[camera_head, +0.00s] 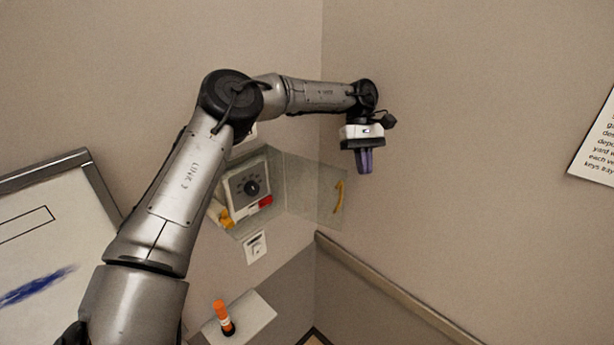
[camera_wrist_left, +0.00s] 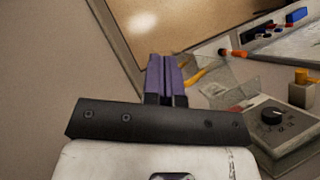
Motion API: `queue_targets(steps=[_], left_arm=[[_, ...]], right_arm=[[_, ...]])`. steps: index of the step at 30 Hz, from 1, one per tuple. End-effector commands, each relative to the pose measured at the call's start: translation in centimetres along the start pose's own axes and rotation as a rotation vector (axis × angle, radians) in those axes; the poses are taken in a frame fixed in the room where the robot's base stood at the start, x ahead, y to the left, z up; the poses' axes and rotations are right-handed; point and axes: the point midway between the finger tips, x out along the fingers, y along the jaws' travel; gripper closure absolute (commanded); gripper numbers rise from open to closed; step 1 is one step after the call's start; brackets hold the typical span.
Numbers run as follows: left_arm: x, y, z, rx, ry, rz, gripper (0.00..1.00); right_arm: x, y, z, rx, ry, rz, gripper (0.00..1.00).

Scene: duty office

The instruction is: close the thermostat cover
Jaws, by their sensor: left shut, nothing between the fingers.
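The thermostat (camera_head: 243,190) is a pale wall box with a dark round dial and a red patch. Its clear cover (camera_head: 309,187) stands swung open to the right, with a yellow handle (camera_head: 338,197) near its outer edge. In the left wrist view the thermostat (camera_wrist_left: 288,128) is at the right, and the clear cover (camera_wrist_left: 232,86) and yellow handle (camera_wrist_left: 196,77) lie just right of the fingers. My left gripper (camera_head: 364,172) has purple fingers, shut and empty, above and right of the handle, apart from it in the head view. My right gripper is out of view.
A wall plate (camera_head: 256,247) sits below the thermostat. A whiteboard (camera_head: 40,240) is at left, a printed notice (camera_head: 597,145) at far right.

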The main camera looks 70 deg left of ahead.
Motion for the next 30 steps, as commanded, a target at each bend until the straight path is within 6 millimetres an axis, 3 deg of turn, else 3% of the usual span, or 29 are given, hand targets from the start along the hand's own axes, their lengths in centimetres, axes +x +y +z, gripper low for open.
queue_targets(steps=[6,11,17,30], left_arm=[[-6.2,-1.5,-1.6,0.122,0.177,-0.001,1.00],[-8.3,-2.6,-2.3,0.160,0.240,-0.026,1.00],[-6.7,-2.9,-2.9,0.168,0.246,-0.032,1.00],[-0.6,-2.9,-4.3,0.165,0.246,-0.033,1.00]], right_arm=[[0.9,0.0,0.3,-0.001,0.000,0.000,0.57],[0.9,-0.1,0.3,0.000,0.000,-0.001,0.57],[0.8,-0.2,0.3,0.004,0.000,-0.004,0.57],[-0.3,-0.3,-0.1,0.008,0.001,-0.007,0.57]])
